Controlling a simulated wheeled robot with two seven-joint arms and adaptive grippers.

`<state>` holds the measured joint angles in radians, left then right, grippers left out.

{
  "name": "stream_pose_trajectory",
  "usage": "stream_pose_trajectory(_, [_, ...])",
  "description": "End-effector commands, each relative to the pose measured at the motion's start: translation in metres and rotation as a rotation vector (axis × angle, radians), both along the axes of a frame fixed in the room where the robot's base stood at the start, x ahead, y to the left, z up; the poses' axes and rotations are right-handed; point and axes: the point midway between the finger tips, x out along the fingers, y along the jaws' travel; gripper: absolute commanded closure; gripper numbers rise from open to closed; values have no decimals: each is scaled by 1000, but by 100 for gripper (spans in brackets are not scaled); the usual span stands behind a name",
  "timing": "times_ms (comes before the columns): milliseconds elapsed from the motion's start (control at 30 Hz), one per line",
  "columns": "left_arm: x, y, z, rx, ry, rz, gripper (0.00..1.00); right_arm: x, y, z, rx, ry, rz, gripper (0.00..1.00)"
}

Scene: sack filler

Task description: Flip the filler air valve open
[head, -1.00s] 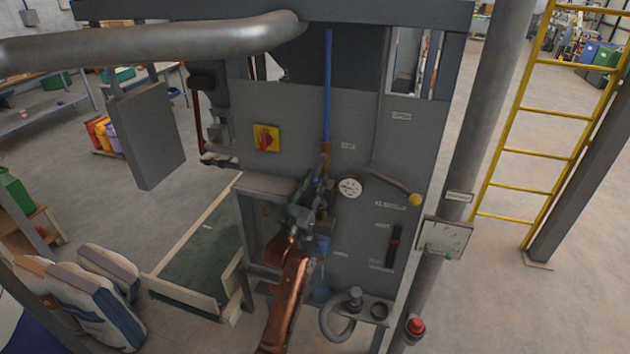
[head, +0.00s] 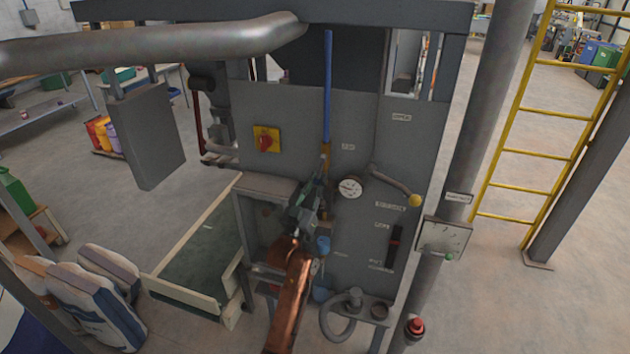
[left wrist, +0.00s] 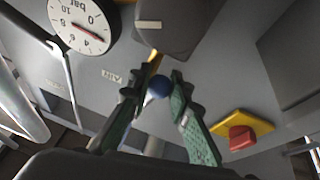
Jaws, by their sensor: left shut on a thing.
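The filler (head: 285,115) is a tall grey panel with a blue air pipe (head: 327,85) running down its front to a brass-coloured fitting (head: 326,150). My left gripper (head: 319,181) is at the panel just below this fitting, left of the round gauge. In the left wrist view, its green fingers (left wrist: 157,97) are closed around the small blue knob (left wrist: 159,85) of the valve lever. A yellow-brown piece (left wrist: 154,62) shows just beyond the knob. The gripper hides most of the valve in the head view, so the lever's angle is unclear. My right gripper is out of view.
The pressure gauge (head: 349,188) is right of the gripper, with a yellow-knobbed lever (head: 414,200) farther right. A red knob on a yellow plate (head: 266,139) is up left. A grey housing (left wrist: 168,25) is close to the fingers.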

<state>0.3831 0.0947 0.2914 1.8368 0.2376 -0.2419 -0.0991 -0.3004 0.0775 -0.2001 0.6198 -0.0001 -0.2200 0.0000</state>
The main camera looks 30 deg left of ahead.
Motion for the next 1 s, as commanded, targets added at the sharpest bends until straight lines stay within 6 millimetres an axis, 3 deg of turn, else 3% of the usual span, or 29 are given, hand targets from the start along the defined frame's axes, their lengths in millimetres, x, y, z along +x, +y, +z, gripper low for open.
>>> stream_pose_trajectory(233, [4, -14, 2, -161, -37, 0, 100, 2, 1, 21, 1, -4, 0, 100])
stream_pose_trajectory(667, [4, -18, -1, -204, -50, -2, 100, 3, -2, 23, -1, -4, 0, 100])
stream_pose_trajectory(700, [4, -18, 0, -203, -50, -2, 80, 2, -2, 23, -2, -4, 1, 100])
stream_pose_trajectory(933, [4, -17, -1, -202, -49, -1, 64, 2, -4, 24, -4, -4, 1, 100])
stream_pose_trajectory(1000, [4, -17, -1, -201, -49, 0, 64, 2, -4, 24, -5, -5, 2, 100])
